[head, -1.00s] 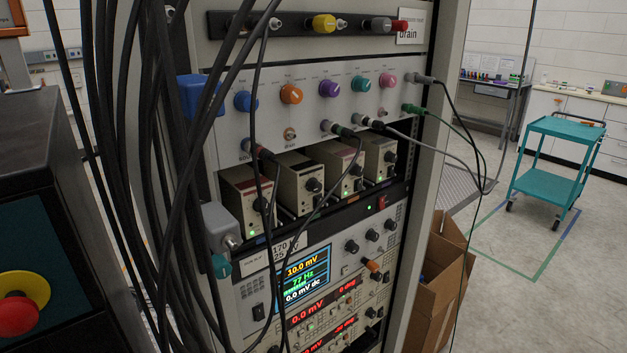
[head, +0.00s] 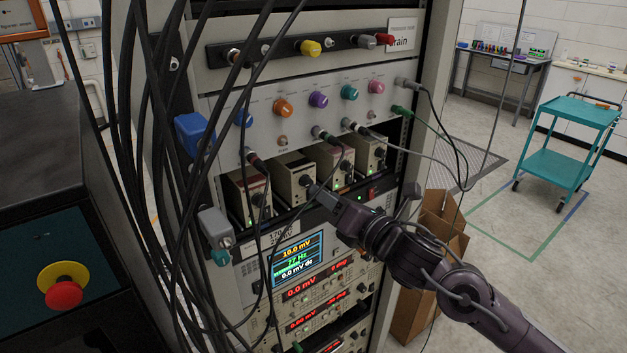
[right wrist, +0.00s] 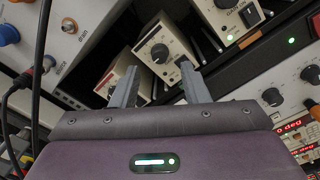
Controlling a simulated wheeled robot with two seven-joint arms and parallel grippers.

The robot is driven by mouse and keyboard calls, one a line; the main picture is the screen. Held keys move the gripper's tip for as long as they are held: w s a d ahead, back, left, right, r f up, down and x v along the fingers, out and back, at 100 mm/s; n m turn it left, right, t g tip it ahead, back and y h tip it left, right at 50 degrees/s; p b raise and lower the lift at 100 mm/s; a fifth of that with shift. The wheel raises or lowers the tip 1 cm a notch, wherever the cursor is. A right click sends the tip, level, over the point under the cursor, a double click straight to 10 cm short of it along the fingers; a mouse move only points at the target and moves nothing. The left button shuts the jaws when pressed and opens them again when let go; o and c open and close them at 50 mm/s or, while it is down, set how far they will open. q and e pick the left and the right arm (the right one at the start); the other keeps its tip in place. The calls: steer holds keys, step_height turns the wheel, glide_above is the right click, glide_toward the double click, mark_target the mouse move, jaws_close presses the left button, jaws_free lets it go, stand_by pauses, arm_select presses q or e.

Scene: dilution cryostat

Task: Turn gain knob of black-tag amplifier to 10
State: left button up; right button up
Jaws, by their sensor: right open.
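Several small cream amplifiers stand in a row in the rack. My right gripper (head: 316,190) reaches in from the lower right to the front of the second amplifier from the left (head: 293,176). In the right wrist view, my right gripper (right wrist: 160,82) is open, with its fingers apart and nothing held. That amplifier (right wrist: 164,38) shows beyond the fingers, with its round black knob (right wrist: 159,53) between and above the tips. The fingers look apart from the knob. My left gripper is not in view.
Black cables (head: 160,150) hang in front of the rack's left side. A panel with coloured knobs (head: 318,99) is above the amplifiers, and a lit display (head: 297,258) is below. A cardboard box (head: 410,310) stands right of the rack; a teal cart (head: 565,150) stands farther off.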

mark_target(310, 184)
steer(key=p+x, duration=0.1)
steer(key=x, duration=0.3)
steer(key=shift+r, duration=0.15)
steer(key=shift+w+a, duration=0.25)
jaws_close()
